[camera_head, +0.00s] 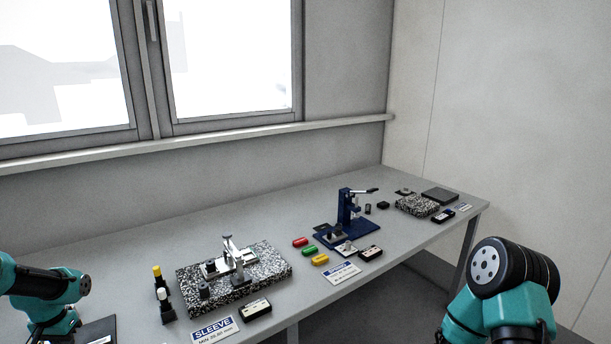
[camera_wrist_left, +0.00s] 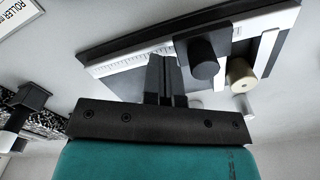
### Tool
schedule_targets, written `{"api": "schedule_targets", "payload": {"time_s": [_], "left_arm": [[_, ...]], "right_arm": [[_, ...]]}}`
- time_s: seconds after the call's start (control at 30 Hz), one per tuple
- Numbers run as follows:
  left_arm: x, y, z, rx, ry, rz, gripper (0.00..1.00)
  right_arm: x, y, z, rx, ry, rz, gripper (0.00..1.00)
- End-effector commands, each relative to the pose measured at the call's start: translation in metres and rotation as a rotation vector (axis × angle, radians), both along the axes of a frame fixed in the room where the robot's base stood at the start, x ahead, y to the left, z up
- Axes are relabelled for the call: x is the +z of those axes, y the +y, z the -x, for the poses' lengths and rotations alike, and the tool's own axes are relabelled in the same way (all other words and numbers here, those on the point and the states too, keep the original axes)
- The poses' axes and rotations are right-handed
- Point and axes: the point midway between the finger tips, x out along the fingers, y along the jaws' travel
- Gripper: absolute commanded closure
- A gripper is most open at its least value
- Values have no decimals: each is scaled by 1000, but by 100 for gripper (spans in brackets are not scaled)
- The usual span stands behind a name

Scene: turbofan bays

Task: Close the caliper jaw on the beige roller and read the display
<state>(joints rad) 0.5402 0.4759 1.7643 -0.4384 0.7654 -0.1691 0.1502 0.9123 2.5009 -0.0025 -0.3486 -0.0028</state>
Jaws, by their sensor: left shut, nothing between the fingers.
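The caliper (camera_wrist_left: 125,62), a long pale scale bar on a dark base, runs diagonally across the left wrist view. A black round knob (camera_wrist_left: 203,60) stands on it. The beige roller (camera_wrist_left: 241,74) is just right of the knob, by a pale jaw block (camera_wrist_left: 268,52). I cannot tell whether the jaws touch the roller. My left gripper (camera_wrist_left: 166,78) is shut and empty, its fingertips over the bar just left of the knob; contact is unclear. No display reading shows. My right gripper is out of view.
A ROLLER sign (camera_wrist_left: 14,14) lies beside the caliper. In the head view, a speckled granite plate (camera_head: 272,262) carries a metal gauge, with a SLEEVE sign (camera_head: 214,329) in front. A blue press (camera_head: 347,230) and red, green and yellow pieces stand farther right.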

Motion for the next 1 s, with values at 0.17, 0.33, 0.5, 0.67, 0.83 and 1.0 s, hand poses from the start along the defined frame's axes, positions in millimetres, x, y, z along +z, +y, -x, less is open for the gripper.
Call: {"api": "schedule_targets", "payload": {"time_s": [0.17, 0.33, 0.5, 0.67, 0.83, 1.0], "left_arm": [[0, 2, 1, 1, 0, 0, 100], [0, 3, 2, 1, 0, 0, 100], [0, 4, 3, 1, 0, 0, 100], [0, 5, 4, 1, 0, 0, 100], [0, 7, 4, 0, 0, 0, 100], [0, 8, 5, 0, 0, 0, 100]], "right_arm": [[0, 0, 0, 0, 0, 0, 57], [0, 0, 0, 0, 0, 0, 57], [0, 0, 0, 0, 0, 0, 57], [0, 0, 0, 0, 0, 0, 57], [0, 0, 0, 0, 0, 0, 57], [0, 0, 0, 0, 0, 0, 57]]}}
